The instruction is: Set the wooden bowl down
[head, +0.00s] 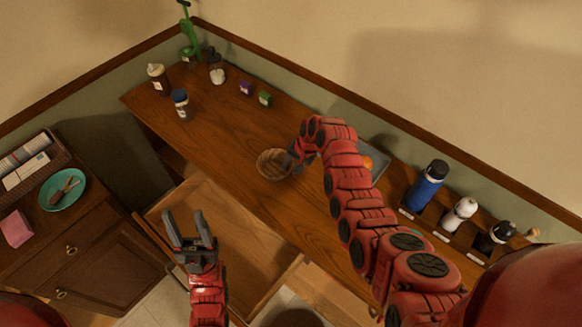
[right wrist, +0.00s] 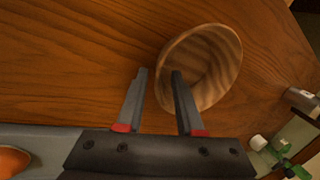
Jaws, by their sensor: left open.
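The wooden bowl (head: 271,164) is small, round and striped. It appears to sit on the wooden counter (head: 226,128), near its front edge. In the right wrist view the bowl (right wrist: 215,62) shows its hollow inside. My right gripper (head: 290,160) is at the bowl's right side in the head view. In the right wrist view its fingers (right wrist: 160,74) stand apart, one over the bowl's inside and one outside the rim, with a gap to the wall. My left gripper (head: 190,232) is open and empty, in front of the counter and apart from the bowl.
Bottles (head: 181,105) and small purple and green boxes (head: 246,88) stand at the counter's far left. A grey tray (head: 379,172) with an orange item lies behind my right arm. A rack (head: 447,235) with bottles stands right. Counter left of the bowl is clear.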

